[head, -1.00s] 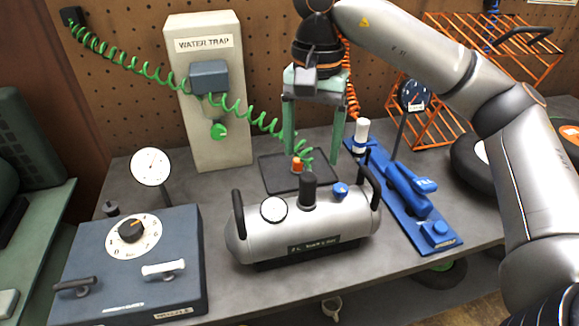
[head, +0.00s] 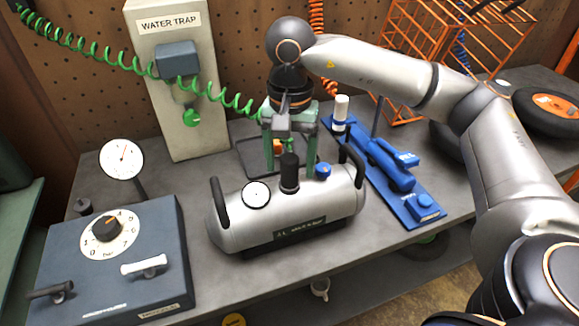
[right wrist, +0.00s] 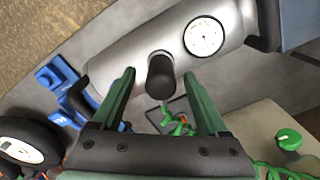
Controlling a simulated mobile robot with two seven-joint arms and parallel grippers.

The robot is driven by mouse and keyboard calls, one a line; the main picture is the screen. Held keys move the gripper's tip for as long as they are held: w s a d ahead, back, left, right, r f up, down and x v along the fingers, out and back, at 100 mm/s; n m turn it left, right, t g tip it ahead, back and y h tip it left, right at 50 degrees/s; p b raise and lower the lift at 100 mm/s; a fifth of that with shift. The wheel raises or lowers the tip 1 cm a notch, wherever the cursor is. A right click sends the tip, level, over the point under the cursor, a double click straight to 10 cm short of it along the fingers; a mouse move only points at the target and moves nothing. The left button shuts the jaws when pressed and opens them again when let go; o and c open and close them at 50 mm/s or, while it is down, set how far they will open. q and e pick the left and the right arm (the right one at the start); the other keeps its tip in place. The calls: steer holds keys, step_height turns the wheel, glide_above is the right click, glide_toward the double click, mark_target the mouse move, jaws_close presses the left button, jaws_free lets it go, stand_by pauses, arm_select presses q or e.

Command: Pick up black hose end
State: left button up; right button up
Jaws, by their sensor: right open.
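The black hose end (head: 289,176) is a short upright dark cylinder at the top of the silver tank (head: 330,208), in the middle of the head view. It also shows in the right wrist view (right wrist: 161,76), with green coiled hose (right wrist: 178,124) behind it. My right gripper (head: 290,158) is open and empty, pointing down just above and behind the tank. In the right wrist view its green fingers (right wrist: 159,72) lie on either side of the hose end, with gaps visible. Whether they surround it in depth is unclear. My left gripper is out of view.
A white gauge (head: 256,195), a blue knob (head: 323,170) and black handles are on the tank. The blue tool on its plate (head: 395,170) lies to the right. The water trap (head: 170,120) stands behind left, and a dial box (head: 115,250) is at front left.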

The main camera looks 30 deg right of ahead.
step_height(320, 180, down, 2)
jaws_close()
stand_by(0.7)
